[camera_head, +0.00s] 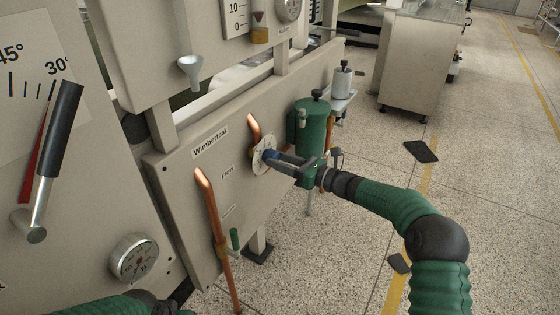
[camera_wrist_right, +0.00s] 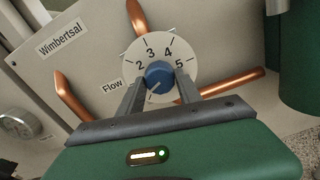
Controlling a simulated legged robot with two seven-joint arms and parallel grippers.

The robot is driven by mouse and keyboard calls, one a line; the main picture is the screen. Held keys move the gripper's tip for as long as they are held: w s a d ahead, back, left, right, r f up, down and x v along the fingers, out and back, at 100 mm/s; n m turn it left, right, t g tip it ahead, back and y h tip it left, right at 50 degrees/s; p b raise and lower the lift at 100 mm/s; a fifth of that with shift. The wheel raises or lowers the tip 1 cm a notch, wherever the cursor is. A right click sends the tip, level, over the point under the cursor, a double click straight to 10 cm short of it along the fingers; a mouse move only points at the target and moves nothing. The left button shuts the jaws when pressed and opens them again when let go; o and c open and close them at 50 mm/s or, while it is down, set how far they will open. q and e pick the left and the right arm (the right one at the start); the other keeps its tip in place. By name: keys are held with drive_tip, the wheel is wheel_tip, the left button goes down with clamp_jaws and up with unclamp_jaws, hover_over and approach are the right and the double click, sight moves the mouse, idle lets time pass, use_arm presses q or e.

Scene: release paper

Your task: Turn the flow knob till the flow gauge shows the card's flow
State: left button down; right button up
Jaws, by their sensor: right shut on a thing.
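The flow knob (camera_wrist_right: 158,76) is blue and sits at the centre of a round white dial plate (camera_wrist_right: 186,52) with numbers, 2 to 5 readable. In the head view the dial plate (camera_head: 259,158) is on the panel front. My right gripper (camera_head: 276,157) reaches it from the right; its two fingers close around the knob in the wrist view (camera_wrist_right: 156,92). The knob's lower part is hidden by the gripper. A "Flow" label (camera_wrist_right: 112,87) is left of the dial. A gauge (camera_head: 134,258) is low on the left panel; its reading is too small to tell. I cannot make out the card.
Copper pipes (camera_head: 213,225) run along the panel. A green tank (camera_head: 312,128) stands right of the knob, close to my right gripper. A lever (camera_head: 60,130) with an angle scale is at left. Open floor lies to the right.

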drive_tip(key=shift+m, duration=0.3)
drive_tip(key=m, duration=0.2)
drive_tip(key=m+p, duration=0.1)
drive_tip(key=shift+r+m+p, duration=0.2)
drive_tip(key=shift+m+p, duration=0.1)
drive_tip(key=shift+m, duration=0.1)
drive_tip(key=m+p, duration=0.2)
drive_tip(key=m, duration=0.2)
drive_tip(key=shift+w+d, duration=0.1)
drive_tip(key=m+p, duration=0.3)
drive_tip(key=m, duration=0.3)
drive_tip(key=m+p, duration=0.3)
drive_tip(key=m, duration=0.1)
drive_tip(key=shift+m, duration=0.3)
drive_tip(key=m+p, duration=0.1)
drive_tip(key=m, duration=0.2)
drive_tip(key=shift+f, duration=0.1)
drive_tip(key=shift+f+m+p, duration=0.1)
drive_tip(key=shift+m+p, duration=0.65)
drive_tip(key=shift+m, duration=0.95)
drive_tip(key=shift+f, duration=0.1)
